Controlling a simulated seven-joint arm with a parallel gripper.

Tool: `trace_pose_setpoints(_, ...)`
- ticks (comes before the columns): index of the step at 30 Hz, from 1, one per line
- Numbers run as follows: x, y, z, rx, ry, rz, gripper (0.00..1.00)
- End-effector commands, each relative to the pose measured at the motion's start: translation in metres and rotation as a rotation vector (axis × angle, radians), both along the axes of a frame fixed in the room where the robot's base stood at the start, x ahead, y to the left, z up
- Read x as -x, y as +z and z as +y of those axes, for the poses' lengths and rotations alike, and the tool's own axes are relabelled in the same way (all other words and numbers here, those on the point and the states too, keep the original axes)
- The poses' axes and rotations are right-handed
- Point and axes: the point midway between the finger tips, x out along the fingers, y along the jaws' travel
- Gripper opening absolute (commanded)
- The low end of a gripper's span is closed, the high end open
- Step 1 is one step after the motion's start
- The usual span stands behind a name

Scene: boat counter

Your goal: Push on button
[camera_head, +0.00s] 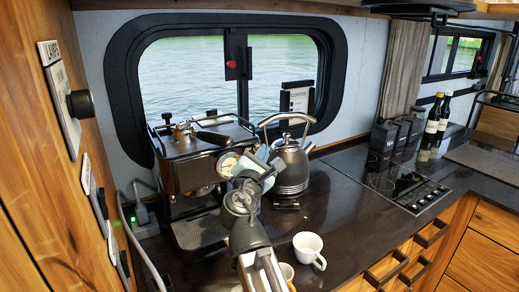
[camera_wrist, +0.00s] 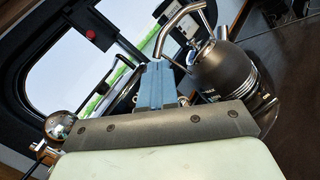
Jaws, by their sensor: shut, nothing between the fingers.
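No part that I can name for sure as the button shows clearly. The espresso machine (camera_head: 195,165) stands under the window, with a round gauge on its front. My gripper (camera_head: 264,160) is in front of the machine's right side and beside the kettle (camera_head: 292,170). Its blue fingers (camera_wrist: 163,72) are shut together and empty in the wrist view. They hide part of the machine's front. I cannot tell whether they touch it. The kettle (camera_wrist: 225,70) is just right of the fingers in the wrist view. A round metal knob (camera_wrist: 60,124) shows at left.
A white cup (camera_head: 308,249) stands on the dark counter (camera_head: 345,205), with another partly hidden behind my arm. Black canisters (camera_head: 382,138), bottles (camera_head: 434,120) and a cooktop (camera_head: 405,185) are to the right. A dark knob (camera_head: 80,104) is on the left wooden wall.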

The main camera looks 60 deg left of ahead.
Motion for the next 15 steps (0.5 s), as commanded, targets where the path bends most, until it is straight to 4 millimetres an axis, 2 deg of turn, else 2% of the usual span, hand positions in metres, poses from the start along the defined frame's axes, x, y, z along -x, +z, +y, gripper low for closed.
trace_pose_setpoints(8, 0.0, 0.0, 0.0, 0.0, 0.0, 0.0, 0.0)
trace_pose_setpoints(15, 0.0, 0.0, -0.009, 0.0, 0.0, 0.0, 0.0)
